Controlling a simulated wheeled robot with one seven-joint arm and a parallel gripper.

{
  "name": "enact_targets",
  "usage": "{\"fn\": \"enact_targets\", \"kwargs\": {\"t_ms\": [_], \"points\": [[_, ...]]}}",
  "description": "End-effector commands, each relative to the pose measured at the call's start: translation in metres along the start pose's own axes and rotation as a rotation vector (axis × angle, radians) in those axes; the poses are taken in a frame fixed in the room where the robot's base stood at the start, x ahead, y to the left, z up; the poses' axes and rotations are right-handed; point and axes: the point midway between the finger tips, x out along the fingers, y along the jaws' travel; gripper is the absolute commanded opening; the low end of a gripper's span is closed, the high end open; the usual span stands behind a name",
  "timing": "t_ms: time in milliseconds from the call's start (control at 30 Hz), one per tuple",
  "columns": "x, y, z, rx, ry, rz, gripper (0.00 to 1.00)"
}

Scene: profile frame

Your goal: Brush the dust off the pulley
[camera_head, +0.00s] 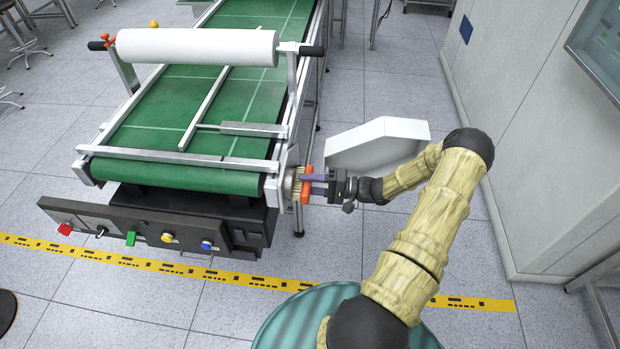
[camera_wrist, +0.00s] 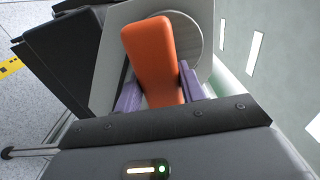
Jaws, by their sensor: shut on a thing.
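My gripper (camera_head: 316,184) is at the right front corner of the conveyor, with its purple fingers pointing left. It is shut on an orange brush (camera_head: 306,192), whose tan bristles face the conveyor's side. In the wrist view, the brush's orange back (camera_wrist: 155,52) sits between the two purple fingers. The pulley (camera_head: 288,183) is a round grey part at the end of the green belt's front roller, mostly hidden behind the brush. In the wrist view a round grey disc (camera_wrist: 193,38) shows behind the brush. The bristles are at or very near it; contact cannot be told. Dust cannot be made out.
A white angular box (camera_head: 375,143) is behind my gripper. A pale wall cabinet (camera_head: 530,130) stands at right.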

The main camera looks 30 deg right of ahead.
Motion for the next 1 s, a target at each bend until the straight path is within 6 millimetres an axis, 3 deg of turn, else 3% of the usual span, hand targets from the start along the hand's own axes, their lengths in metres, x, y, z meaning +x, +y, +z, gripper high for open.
{"fn": "enact_targets", "kwargs": {"t_ms": [300, 667, 1000], "points": [[-0.001, -0.002, 0.021, 0.001, 0.000, -0.002, 0.21], [-0.003, 0.000, 0.021, -0.001, 0.001, 0.000, 0.21], [-0.028, 0.000, 0.021, -0.002, 0.002, 0.000, 0.21]]}}
